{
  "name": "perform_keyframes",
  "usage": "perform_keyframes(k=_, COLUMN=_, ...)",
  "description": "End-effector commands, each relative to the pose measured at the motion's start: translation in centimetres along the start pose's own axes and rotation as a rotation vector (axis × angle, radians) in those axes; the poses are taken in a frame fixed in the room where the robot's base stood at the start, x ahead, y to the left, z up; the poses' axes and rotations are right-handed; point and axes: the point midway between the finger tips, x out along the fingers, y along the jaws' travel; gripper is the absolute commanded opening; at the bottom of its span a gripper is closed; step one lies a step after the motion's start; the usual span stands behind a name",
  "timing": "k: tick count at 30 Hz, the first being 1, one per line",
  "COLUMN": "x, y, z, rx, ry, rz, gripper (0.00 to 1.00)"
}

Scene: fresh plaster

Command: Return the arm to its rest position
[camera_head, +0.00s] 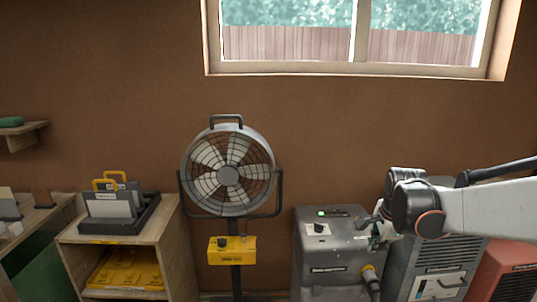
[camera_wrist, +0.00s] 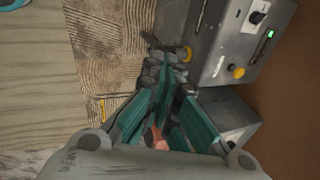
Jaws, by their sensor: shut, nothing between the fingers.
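My arm (camera_head: 490,208) reaches in from the right edge in the head view, roughly level, with its dark wrist joint in front of the grey machines. My gripper (camera_head: 372,232) is at its left end, in front of the grey machine (camera_head: 333,262) with a knob and a green light. Whether it touches the machine cannot be told. In the wrist view my gripper (camera_wrist: 166,60) has teal fingers that come together, with nothing held between them. The grey machine's panel (camera_wrist: 235,40) is beside them on the right.
A fan (camera_head: 228,173) with a yellow control box (camera_head: 232,250) stands left of the machine. A wooden shelf unit (camera_head: 120,238) is further left. A second grey machine (camera_head: 428,268) and a red one (camera_head: 508,272) stand under my arm. The wall below the window (camera_head: 355,68) is clear.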

Motion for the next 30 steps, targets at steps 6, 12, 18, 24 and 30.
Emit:
perform_keyframes(k=6, x=-5.6, y=4.4, z=2.7, rx=-0.342, ry=0.008, rz=-0.043, gripper=0.0)
perform_keyframes(k=12, x=-9.3, y=8.7, z=4.7, rx=-0.651, ry=0.025, rz=-0.097, gripper=0.0)
perform_keyframes(k=18, x=-11.9, y=13.4, z=6.4, rx=-0.958, ry=0.057, rz=-0.151, gripper=0.0)
perform_keyframes(k=24, x=-13.2, y=18.1, z=7.7, rx=-1.26, ry=0.104, rz=-0.202, gripper=0.0)
perform_keyframes(k=30, x=-13.4, y=21.6, z=8.6, rx=-1.49, ry=0.153, rz=-0.239, gripper=0.0)
